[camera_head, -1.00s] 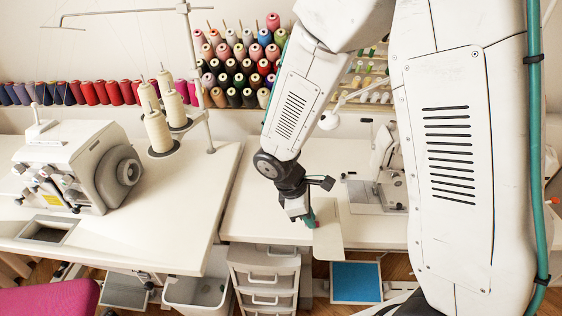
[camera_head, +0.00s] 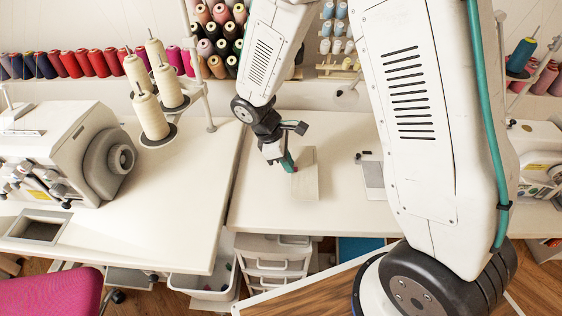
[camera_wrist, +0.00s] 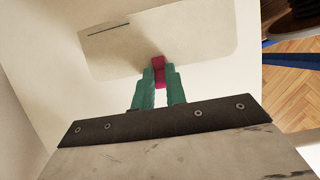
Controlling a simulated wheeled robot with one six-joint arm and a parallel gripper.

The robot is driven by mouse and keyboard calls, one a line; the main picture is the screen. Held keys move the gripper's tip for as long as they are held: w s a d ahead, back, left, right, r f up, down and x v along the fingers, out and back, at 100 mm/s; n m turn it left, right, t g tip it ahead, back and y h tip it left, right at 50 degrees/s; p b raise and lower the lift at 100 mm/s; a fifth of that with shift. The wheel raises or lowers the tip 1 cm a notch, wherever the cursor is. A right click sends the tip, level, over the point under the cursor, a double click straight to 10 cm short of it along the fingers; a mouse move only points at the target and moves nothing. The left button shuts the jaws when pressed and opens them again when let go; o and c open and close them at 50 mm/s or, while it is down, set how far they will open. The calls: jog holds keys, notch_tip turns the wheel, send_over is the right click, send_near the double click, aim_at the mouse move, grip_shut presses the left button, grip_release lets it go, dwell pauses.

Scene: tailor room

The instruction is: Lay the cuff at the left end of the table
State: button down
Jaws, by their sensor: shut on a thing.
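The cuff (camera_head: 307,180) is a thin cream panel with rounded corners, over the left part of the middle table (camera_head: 340,212). The wrist view shows the cuff (camera_wrist: 200,45) with a dark slit near one corner and a small pink tab (camera_wrist: 159,72) at its edge. My gripper (camera_head: 290,164) is shut on the cuff at this tab, with green fingers (camera_wrist: 158,82) on either side. Whether the cuff touches the tabletop is unclear.
A white overlock machine (camera_head: 70,150) and thread cones (camera_head: 150,110) stand on the left table (camera_head: 180,220). White drawers (camera_head: 275,262) and a bin (camera_head: 200,285) are below. Thread racks (camera_head: 215,45) line the back. The middle table's left end is clear around the cuff.

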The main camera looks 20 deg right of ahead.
aim_at(289, 177)
jog(key=shift+w+a, duration=0.2)
jog(key=shift+w, duration=0.05)
jog(key=f, duration=0.3)
jog(key=shift+w+f, duration=0.15)
jog(key=shift+w, duration=0.2)
jog(key=shift+a+f, duration=0.15)
jog(key=c, duration=1.4)
grip_release()
jog(key=shift+f, duration=0.15)
jog(key=shift+c, duration=0.2)
